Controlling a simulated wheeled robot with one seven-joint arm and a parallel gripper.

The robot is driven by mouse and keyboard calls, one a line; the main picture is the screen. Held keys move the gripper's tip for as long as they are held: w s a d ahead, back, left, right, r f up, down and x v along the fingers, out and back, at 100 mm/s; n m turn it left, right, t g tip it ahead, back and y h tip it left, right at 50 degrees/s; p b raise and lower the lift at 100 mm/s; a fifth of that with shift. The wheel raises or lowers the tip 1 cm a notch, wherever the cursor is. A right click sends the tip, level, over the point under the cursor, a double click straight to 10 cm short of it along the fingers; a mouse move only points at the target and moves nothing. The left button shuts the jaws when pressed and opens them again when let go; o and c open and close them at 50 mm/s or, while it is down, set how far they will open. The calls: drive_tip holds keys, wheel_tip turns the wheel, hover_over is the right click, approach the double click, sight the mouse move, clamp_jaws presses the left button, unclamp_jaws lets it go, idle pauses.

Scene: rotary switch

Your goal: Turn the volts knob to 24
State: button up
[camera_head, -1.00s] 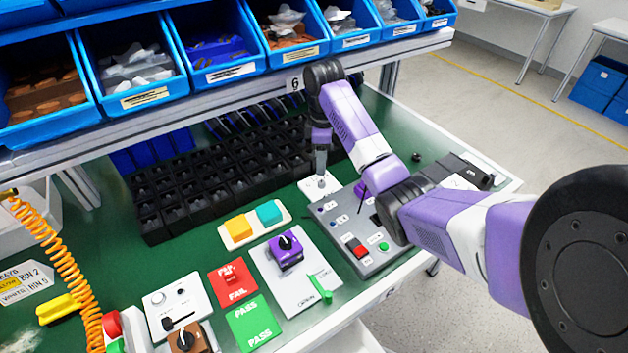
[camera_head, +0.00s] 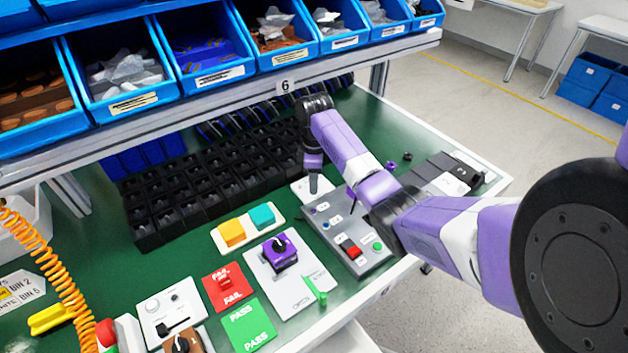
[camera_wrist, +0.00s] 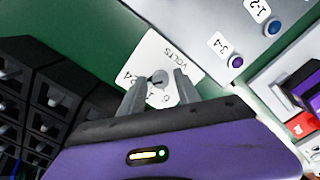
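The volts knob (camera_wrist: 161,76) is a small round grey dial on a white plate (camera_wrist: 152,47) printed with VOLTS and numbers, of which 24 shows at the left. In the head view the plate (camera_head: 299,186) lies between the black bin rack and the grey panel, partly hidden by my gripper (camera_head: 314,186). In the wrist view my gripper (camera_wrist: 159,83) has its two grey fingers apart, one on each side of the knob. A gap seems to show beside the knob; I cannot tell whether either finger touches it.
The grey button panel (camera_head: 378,264) is close on the right, under my arm. The black bin rack (camera_head: 165,205) stands on the left. A plate with a purple knob (camera_head: 280,252) and yellow and teal buttons (camera_head: 247,226) lie in front. Blue bins (camera_head: 205,45) hang above.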

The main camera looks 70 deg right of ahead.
drive_tip(key=shift+a, duration=0.1)
clamp_jaws()
drive_tip(key=shift+a+r+m+p, duration=0.1)
drive_tip(key=shift+r+m+p, duration=0.1)
drive_tip(key=shift+m+p, duration=0.7)
drive_tip(key=shift+f+m+p, duration=0.2)
drive_tip(key=shift+m+p, duration=0.1)
drive_tip(key=shift+p, duration=0.15)
drive_tip(key=shift+o, duration=2)
unclamp_jaws()
drive_tip(key=shift+r+b, duration=0.3)
drive_tip(key=shift+r, duration=3.6)
